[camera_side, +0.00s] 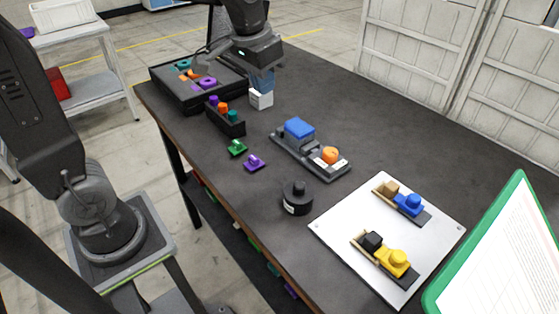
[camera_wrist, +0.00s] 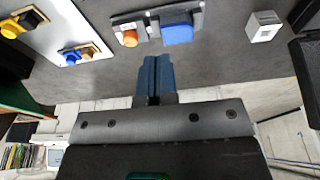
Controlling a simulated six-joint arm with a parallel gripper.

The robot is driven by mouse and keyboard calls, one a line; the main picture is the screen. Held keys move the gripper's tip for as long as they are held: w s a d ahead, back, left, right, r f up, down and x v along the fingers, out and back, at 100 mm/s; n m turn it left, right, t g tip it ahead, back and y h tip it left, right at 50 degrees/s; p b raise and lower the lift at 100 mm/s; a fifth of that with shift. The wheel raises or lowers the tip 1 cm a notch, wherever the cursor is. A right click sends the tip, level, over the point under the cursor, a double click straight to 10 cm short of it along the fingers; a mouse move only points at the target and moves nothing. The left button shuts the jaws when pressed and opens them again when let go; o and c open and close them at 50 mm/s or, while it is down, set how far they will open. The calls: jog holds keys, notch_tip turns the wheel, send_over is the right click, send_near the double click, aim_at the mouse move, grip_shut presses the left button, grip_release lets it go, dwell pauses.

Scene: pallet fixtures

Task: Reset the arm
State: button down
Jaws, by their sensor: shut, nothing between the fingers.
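My gripper (camera_side: 263,88) is at the far end of the dark table (camera_side: 345,112), its blue fingers pointing down. In the wrist view the fingers (camera_wrist: 155,62) are closed together with nothing between them. A small white box (camera_side: 261,100) shows just below the fingertips in the side view. In the wrist view that white box (camera_wrist: 264,26) stands clear of the fingers, to the right. The gap between fingertips and table is hard to judge.
A black tray (camera_side: 190,105) with coloured parts and a narrow black rack (camera_side: 233,129) stand near the gripper. A grey fixture (camera_side: 325,170) holds a blue block and an orange part. A black cylinder (camera_side: 296,199) and white plate (camera_side: 335,235) are nearer.

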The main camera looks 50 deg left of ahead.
jog(key=s+d+f+t, duration=0.1)
jog(key=s+d+t, duration=0.1)
jog(key=s, duration=1.3)
jog(key=shift+s+f+t, duration=0.2)
jog(key=shift+f+t, duration=0.15)
jog(key=shift+t, duration=0.15)
jog(key=c, duration=1.8)
grip_release()
